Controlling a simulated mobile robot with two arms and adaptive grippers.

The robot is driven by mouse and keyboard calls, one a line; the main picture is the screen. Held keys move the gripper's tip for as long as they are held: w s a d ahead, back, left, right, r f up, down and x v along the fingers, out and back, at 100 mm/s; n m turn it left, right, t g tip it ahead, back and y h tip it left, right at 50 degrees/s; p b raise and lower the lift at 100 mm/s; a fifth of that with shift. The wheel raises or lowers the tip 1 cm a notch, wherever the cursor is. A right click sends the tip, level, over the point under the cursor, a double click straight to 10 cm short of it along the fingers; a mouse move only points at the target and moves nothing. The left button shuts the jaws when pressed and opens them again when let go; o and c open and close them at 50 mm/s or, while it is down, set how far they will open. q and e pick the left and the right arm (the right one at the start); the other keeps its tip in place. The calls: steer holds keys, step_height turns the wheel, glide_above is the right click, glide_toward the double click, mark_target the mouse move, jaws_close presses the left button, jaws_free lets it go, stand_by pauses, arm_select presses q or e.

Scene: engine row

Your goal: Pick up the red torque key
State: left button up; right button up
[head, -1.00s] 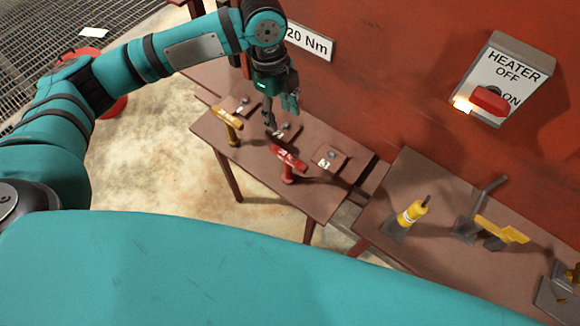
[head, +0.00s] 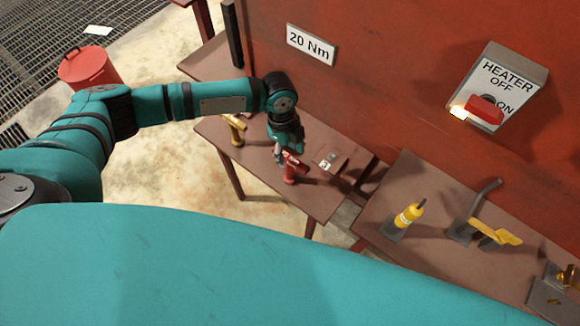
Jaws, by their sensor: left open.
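The red torque key (head: 291,172) stands upright on the brown table (head: 312,195), its T-shaped handle on top. My left gripper (head: 281,158) points down right at the handle's left end and hides part of it. Its jaws are open; I cannot tell whether they touch the key. A yellow torque key (head: 236,128) stands to the left on the same table, partly hidden by my left arm. My right gripper is not in view.
A plate with a bolt (head: 331,161) lies right of the red key. The red wall carries a "20 Nm" sign (head: 310,45) and a heater switch (head: 487,108). A second table holds a yellow bottle-like tool (head: 410,214) and a yellow-handled tool (head: 497,233). A red bin (head: 90,69) stands back left.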

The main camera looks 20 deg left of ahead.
mark_target(290, 158)
arm_select(q)
steer(key=shift+s+d+f, duration=0.1)
steer(key=shift+d+f, duration=0.1)
steer(key=shift+f, duration=1.35)
steer(key=shift+c, duration=0.3)
steer(key=shift+r, duration=0.1)
jaws_close()
